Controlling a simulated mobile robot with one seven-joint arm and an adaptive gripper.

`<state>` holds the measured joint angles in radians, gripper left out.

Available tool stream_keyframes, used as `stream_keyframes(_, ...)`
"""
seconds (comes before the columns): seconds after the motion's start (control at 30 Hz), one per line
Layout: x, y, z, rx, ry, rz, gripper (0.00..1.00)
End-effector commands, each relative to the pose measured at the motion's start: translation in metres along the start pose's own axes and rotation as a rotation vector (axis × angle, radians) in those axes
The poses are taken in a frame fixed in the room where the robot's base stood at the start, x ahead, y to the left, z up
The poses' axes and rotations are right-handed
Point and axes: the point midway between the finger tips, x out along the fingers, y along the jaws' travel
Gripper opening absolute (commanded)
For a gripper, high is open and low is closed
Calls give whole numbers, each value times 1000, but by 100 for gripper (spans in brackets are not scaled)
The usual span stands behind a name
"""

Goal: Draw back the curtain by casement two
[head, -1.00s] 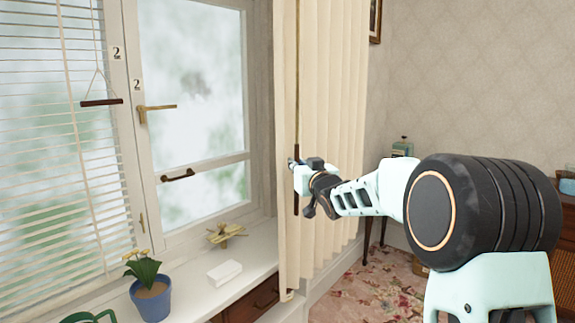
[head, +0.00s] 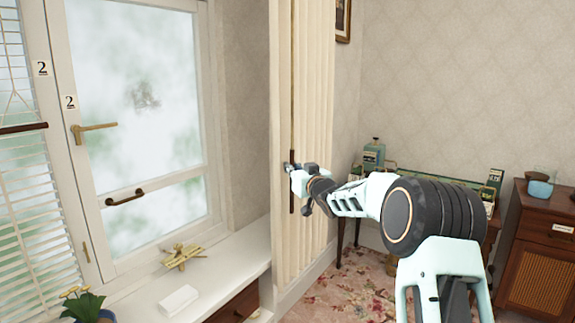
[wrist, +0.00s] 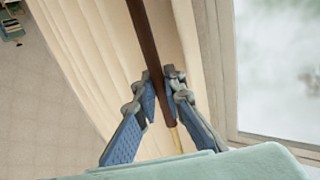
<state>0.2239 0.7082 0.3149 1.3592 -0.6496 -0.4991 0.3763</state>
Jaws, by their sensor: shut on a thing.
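The cream pleated curtain (head: 309,110) hangs bunched in folds at the right of casement two (head: 140,100), clear of its glass. A dark wooden draw rod (head: 292,200) hangs along the curtain's near edge. It also shows in the wrist view (wrist: 144,35), passing between the two fingers. My gripper (head: 290,169) is shut on the rod partway up. In the wrist view my gripper (wrist: 160,97) has a blue-padded finger on each side of the rod. The casement carries a "2" label (head: 70,102) and a brass handle (head: 95,128).
A white blind (head: 35,200) covers the window at the left. On the sill stand a potted plant (head: 82,303), a white box (head: 178,300) and a wooden ornament (head: 184,256). A side table and a cabinet (head: 545,255) stand at the right, beyond the patterned rug (head: 345,290).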

Motion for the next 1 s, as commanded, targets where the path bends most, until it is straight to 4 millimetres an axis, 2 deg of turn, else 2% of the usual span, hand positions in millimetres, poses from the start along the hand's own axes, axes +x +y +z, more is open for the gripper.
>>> stream_keyframes(0.53,4,8,-5,-1,8,3,0)
stream_keyframes(0.57,4,8,-5,-1,8,3,13)
stream_keyframes(0.7,4,7,-4,-1,6,2,27)
stream_keyframes(1.0,3,6,-1,0,1,0,27)
